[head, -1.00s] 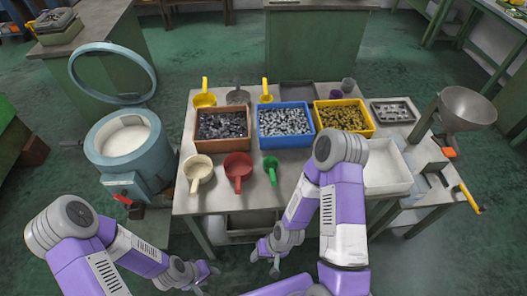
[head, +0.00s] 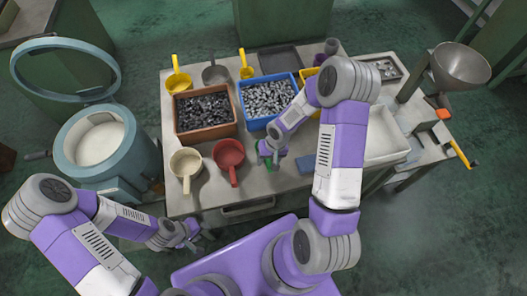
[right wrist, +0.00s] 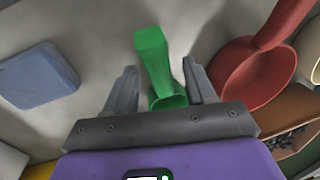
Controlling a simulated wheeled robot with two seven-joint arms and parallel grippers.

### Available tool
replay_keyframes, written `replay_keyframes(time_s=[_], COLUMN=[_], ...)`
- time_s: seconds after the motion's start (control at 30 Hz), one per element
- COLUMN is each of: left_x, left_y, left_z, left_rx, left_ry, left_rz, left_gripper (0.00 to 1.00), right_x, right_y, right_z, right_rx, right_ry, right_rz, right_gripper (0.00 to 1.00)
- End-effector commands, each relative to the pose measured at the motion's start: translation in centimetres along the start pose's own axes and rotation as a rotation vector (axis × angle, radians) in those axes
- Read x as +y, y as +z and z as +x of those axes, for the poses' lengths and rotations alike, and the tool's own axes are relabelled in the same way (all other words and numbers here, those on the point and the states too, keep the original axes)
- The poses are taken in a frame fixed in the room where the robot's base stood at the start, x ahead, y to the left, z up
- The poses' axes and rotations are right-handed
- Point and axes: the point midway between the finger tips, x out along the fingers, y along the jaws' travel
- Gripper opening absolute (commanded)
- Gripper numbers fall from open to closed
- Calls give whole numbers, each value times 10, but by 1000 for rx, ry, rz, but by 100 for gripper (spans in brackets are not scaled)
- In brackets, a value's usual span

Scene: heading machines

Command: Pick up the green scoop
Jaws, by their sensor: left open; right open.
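The green scoop (right wrist: 156,65) lies on the table between the two open fingers of my right gripper (right wrist: 160,85) in the right wrist view. Its handle points away from the gripper body, and part of its bowl is hidden by the gripper. In the head view, my right gripper (head: 273,156) is over the green scoop (head: 265,150), which is mostly covered. A gap shows between each finger and the scoop's handle. My left gripper (head: 190,241) is low at the table's front edge, away from the scoop, and holds nothing visible.
A red scoop (head: 229,155) and a cream scoop (head: 186,164) lie left of the green one. A blue block (head: 306,164) lies to its right. Brown (head: 207,128) and blue (head: 257,123) bins of metal parts stand behind.

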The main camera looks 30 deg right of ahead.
Motion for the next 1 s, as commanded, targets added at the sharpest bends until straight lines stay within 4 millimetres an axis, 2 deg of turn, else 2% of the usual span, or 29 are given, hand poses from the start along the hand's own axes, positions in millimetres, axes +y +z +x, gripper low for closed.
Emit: replay_keyframes(time_s=[0.03, 0.2, 0.47, 0.57, 0.83, 1.0], left_x=[-1, -2, -2, -2, -2, -2], left_y=[-1, -1, -1, -1, -1, -1], left_z=[3, 6, 6, 6, 6, 6], left_rx=[1, 1, 1, 1, 1, 1], left_ry=[0, 0, 0, 0, 0, 0], left_rz=[0, 0, 0, 0, 0, 0], left_gripper=[43, 43, 43, 43, 43, 43], right_x=[0, 0, 0, 0, 0, 0], right_y=[1, 1, 0, 0, 0, 0], right_z=[11, 31, 33, 33, 33, 33], right_rx=[-4, -2, 1, 0, 0, 1], right_ry=[0, -1, -2, -2, -2, -2], right_rz=[-3, -1, -1, -1, -1, -1], right_gripper=[55, 55, 55, 43, 1, 0])
